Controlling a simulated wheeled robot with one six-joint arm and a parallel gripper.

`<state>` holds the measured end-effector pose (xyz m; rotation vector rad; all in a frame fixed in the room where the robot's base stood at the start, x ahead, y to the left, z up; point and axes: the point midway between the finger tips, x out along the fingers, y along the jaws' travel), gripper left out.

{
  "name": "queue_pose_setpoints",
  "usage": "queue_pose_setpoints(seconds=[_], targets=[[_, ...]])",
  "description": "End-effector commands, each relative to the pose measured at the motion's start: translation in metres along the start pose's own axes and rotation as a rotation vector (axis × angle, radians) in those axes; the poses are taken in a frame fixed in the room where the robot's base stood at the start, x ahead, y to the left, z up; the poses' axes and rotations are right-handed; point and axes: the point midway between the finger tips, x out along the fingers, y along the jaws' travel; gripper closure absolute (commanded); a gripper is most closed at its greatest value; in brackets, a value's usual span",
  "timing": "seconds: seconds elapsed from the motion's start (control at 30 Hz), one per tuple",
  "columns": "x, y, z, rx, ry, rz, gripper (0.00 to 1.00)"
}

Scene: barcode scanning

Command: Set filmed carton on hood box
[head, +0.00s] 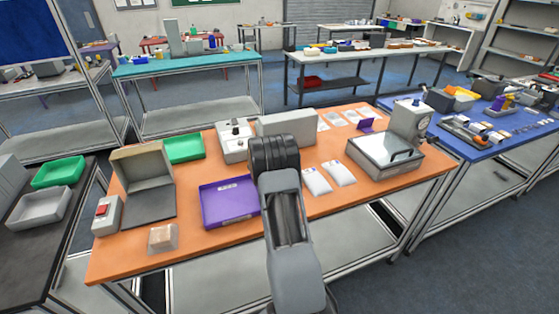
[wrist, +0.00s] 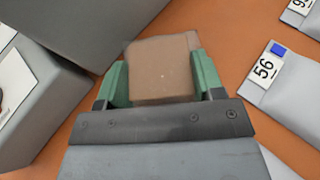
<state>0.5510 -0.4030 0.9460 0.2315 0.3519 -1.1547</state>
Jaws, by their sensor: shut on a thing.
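My gripper (wrist: 161,78) is shut on a plain brown carton (wrist: 163,68), with one green finger on each side of it. The carton is above the orange table in the wrist view. In the head view my own arm hides the gripper and the held carton. Another small carton (head: 163,238), with pale, shiny, film-like sides, sits at the table's front left. I cannot tell for sure which one is the filmed carton. A beige hood-like box (head: 141,164) stands at the table's left over a dark plate; it may be the hood box.
A purple tray (head: 229,202) and a green tray (head: 184,149) lie on the orange table (head: 204,239). A long grey box (head: 287,124) stands behind my arm. White packets (head: 317,182) and a glass-topped device (head: 386,152) are to the right. A red-button box (head: 106,215) is at left.

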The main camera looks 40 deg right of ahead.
Motion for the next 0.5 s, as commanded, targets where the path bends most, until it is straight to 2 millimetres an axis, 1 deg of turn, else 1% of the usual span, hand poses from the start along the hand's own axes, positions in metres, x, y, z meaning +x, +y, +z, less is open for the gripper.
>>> queue_pose_setpoints(seconds=[0.17,0.5], targets=[[0.005,0.000,-0.013,0.000,-0.002,0.000,0.65],[0.006,0.001,-0.015,0.001,-0.003,0.001,0.65]])
